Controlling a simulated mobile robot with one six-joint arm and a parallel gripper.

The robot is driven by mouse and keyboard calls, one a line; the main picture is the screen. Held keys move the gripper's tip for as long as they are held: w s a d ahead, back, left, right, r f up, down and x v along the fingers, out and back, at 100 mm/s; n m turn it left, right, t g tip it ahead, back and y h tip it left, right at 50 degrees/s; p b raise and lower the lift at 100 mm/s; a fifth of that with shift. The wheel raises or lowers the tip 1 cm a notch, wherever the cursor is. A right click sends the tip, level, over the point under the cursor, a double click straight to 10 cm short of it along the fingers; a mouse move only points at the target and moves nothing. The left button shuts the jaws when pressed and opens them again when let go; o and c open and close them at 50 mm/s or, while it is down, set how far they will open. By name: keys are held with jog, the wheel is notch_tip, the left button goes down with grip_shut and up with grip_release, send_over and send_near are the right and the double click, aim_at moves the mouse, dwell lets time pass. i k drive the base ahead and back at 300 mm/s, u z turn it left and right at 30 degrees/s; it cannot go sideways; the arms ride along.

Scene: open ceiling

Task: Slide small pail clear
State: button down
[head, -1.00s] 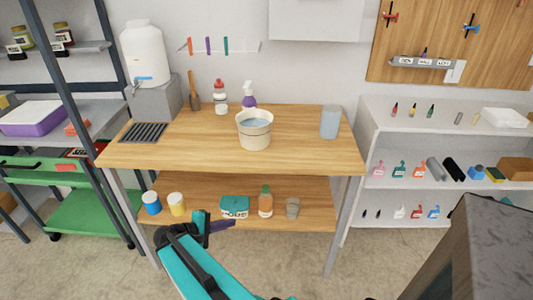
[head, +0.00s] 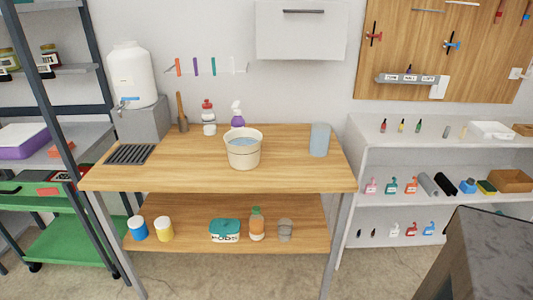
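A cream pail (head: 243,152) with bluish liquid in it stands upright near the middle of the wooden table top (head: 190,172). A smaller grey, pail-like container (head: 285,229) stands on the table's lower shelf (head: 190,240), to the right of an orange bottle (head: 256,223). I cannot tell for sure which of the two is the small pail. My gripper is not in view.
The table top's front strip is clear. A grey block (head: 480,262) is at lower right.

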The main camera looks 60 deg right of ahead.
aim_at(244, 149)
jog(key=u, duration=0.45)
jog(key=k, duration=1)
jog(key=z, duration=0.65)
